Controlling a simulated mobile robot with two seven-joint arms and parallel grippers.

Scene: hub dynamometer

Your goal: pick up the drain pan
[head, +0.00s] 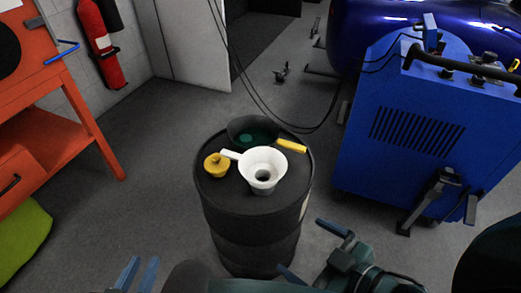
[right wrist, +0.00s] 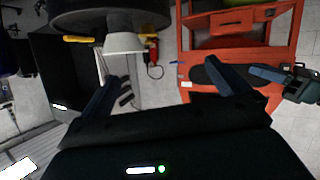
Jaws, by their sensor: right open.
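A dark round pan with a green patch inside, apparently the drain pan (head: 243,128), sits at the back of the black drum's top (head: 218,197). A yellow handle (head: 291,146) sticks out at its right. A white funnel (head: 263,165) stands in front and hides part of the pan. My left gripper (head: 137,275) is at the bottom edge, left of the drum, its two fingers apart and empty. My right gripper (head: 315,250) is open and empty, at the drum's front right, apart from the pan. In the right wrist view the funnel (right wrist: 125,43) and yellow handle (right wrist: 78,39) show.
A yellow lidded piece (head: 216,166) sits on the drum's left. A blue machine (head: 418,130) stands at the right, with cables hanging behind the drum. An orange bench (head: 62,90) is at the left. Floor is clear between bench and drum.

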